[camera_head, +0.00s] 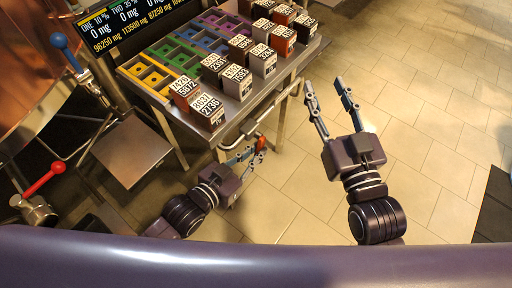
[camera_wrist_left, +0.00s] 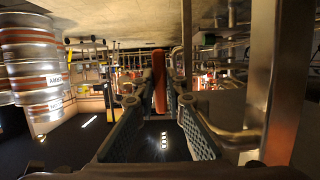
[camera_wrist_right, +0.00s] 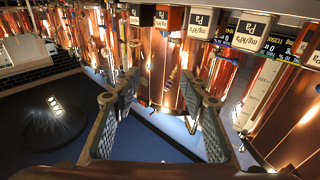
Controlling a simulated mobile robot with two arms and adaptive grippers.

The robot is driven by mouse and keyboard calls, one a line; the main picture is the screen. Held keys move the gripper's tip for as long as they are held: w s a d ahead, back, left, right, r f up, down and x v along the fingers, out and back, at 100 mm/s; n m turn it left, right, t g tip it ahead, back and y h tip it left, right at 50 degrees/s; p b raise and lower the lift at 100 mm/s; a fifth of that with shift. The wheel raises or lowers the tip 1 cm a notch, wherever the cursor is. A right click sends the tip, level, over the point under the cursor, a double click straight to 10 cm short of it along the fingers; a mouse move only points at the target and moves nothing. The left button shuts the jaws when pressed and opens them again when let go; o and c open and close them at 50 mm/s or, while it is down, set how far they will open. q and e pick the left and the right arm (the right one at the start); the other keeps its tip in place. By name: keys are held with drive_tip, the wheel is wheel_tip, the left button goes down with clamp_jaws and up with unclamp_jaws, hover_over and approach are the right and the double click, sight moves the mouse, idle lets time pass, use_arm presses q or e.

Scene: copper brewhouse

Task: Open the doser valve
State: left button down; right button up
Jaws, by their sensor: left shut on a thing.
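A red-orange valve lever (camera_head: 261,142) shows beside the steel table's lower front edge, at the fingertips of my left gripper (camera_head: 252,156). In the left wrist view the lever (camera_wrist_left: 159,80) stands upright between the two fingers, which are closed on it. The valve body is mostly hidden. A metal pipe (camera_wrist_left: 228,137) runs just right of the fingers there. My right gripper (camera_head: 330,92) is spread open and empty over the floor, right of the table. The right wrist view shows nothing between its fingers.
The steel table (camera_head: 239,113) carries coloured trays and several labelled blocks. A red-handled valve (camera_head: 44,181) and a blue-knobbed lever (camera_head: 65,50) are at the left, near a small steel platform (camera_head: 131,151). The tiled floor (camera_head: 425,125) at the right is clear.

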use_arm(q)
drive_tip(key=p, duration=0.2)
drive_tip(key=shift+r+g+p, duration=0.3)
drive_tip(key=p, duration=0.3)
drive_tip(key=g+y+p, duration=0.1)
drive_tip(key=p, duration=0.3)
drive_tip(key=shift+s+a+r, duration=0.15)
drive_tip(key=shift+s+r, duration=0.1)
drive_tip(key=shift+f, duration=0.1)
use_arm(e)
drive_tip(key=s+d+f+g+h, duration=0.1)
drive_tip(key=s+d+f+g, duration=0.1)
drive_tip(key=s+f+g, duration=0.3)
drive_tip(key=s+d+f+g+h, duration=0.2)
drive_tip(key=s+f+g, duration=0.3)
drive_tip(key=f, duration=0.8)
drive_tip(key=s+d+f+g+h, duration=0.1)
drive_tip(key=s+d+f+g, duration=0.2)
drive_tip(key=s+f+g, duration=0.2)
wheel_tip(320, 180, down, 5)
drive_tip(key=s, duration=0.3)
drive_tip(key=shift+d+m+g, duration=0.3)
drive_tip(key=shift+m, duration=0.1)
use_arm(q)
drive_tip(key=c, duration=2)
unclamp_jaws()
drive_tip(key=shift+f, duration=0.1)
use_arm(e)
drive_tip(key=shift+r, duration=0.1)
